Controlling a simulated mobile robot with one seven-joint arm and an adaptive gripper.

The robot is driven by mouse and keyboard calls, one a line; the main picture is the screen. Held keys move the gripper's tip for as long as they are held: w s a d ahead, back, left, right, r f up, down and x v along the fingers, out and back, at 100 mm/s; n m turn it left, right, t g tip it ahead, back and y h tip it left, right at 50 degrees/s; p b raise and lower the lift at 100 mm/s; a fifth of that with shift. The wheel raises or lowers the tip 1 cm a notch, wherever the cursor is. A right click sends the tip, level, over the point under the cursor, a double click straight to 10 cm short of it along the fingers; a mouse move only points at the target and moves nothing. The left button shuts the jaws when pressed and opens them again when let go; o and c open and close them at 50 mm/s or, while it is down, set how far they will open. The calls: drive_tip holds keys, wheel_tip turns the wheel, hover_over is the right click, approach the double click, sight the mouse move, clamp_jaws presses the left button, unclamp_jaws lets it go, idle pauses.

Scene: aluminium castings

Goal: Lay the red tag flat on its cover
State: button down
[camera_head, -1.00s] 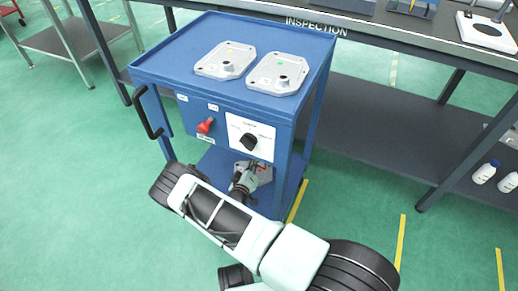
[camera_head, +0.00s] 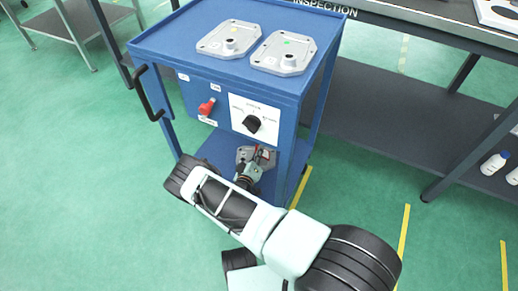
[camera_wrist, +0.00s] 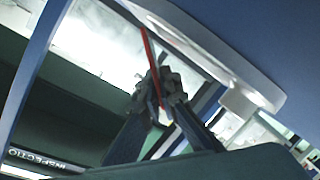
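The red tag (camera_wrist: 150,62) shows edge-on as a thin red strip in the wrist view. My gripper (camera_wrist: 160,92) is shut on it, with the strip running up from between the fingertips. A grey cast cover (camera_wrist: 190,38) with a round boss lies close beside the tag in that view; I cannot tell whether they touch. In the head view, my gripper (camera_head: 256,166) is at the trolley's lower shelf, in front of a grey cover (camera_head: 242,153) that it partly hides. A little red shows there.
The inspection bench (camera_head: 420,42) stands behind.

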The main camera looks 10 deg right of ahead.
idle(0.3)
drive_tip(key=c, duration=2.1)
unclamp_jaws()
drive_tip(key=v, duration=1.2)
